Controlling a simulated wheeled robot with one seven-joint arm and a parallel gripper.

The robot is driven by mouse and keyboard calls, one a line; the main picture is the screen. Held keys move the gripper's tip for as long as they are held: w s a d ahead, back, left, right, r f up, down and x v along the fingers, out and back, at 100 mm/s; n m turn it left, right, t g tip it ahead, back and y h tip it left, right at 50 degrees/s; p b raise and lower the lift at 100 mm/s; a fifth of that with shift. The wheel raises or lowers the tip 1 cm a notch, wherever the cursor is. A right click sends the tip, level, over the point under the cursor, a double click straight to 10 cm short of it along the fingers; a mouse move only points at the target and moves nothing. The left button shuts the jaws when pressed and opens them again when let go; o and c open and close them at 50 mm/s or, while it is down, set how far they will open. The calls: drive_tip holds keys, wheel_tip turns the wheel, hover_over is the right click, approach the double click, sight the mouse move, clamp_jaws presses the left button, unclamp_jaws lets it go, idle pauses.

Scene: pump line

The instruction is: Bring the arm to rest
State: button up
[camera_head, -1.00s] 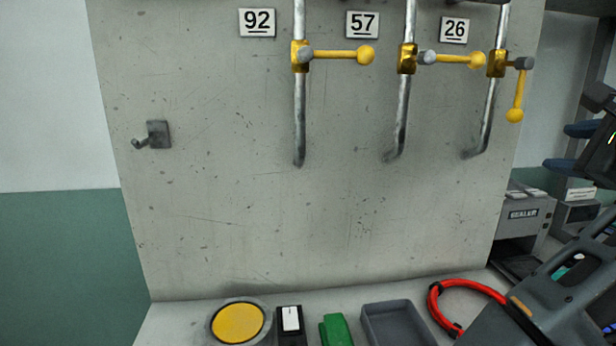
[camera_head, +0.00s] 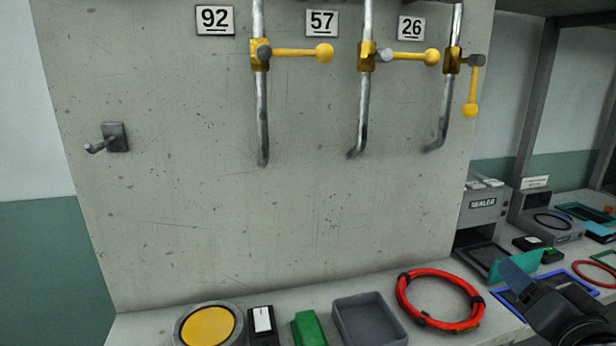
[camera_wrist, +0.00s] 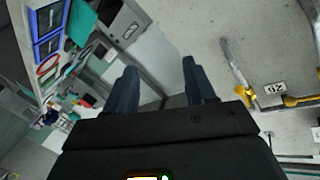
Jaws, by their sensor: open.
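My gripper shows in the wrist view (camera_wrist: 158,88) with its two dark blue fingers apart and nothing between them. In the head view, part of my arm's dark end (camera_head: 565,308) is at the lower right, over the bench. The wrist view is tilted and shows the panel on the right and the bench with the sealer at the left.
A grey panel (camera_head: 250,210) carries three pipes with yellow valve levers (camera_head: 300,54) and a hook (camera_head: 115,137). Below are a yellow button (camera_head: 208,327), a green block (camera_head: 308,328), a grey tray (camera_head: 399,334) and a red hose coil (camera_head: 403,292). A sealer (camera_head: 483,208) stands at right.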

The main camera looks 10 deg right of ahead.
drive_tip(key=s+a+f+n+y, duration=0.2)
drive_tip(key=s+a+f+n, duration=0.35)
drive_tip(key=s+f, duration=0.3)
drive_tip(key=s+a+n+y, duration=0.1)
drive_tip(key=s+a, duration=0.3)
drive_tip(key=s, duration=0.3)
drive_tip(key=s+a+f+n+y, duration=0.1)
drive_tip(key=s+a+n, duration=0.1)
drive_tip(key=s+a, duration=0.3)
drive_tip(key=s+a+n+y, duration=0.1)
drive_tip(key=s+a, duration=0.3)
drive_tip(key=s, duration=0.7)
drive_tip(key=shift+s+a+f+n+g+y, duration=0.2)
drive_tip(key=shift+n+g+y, duration=0.1)
drive_tip(key=shift+n+g, duration=0.15)
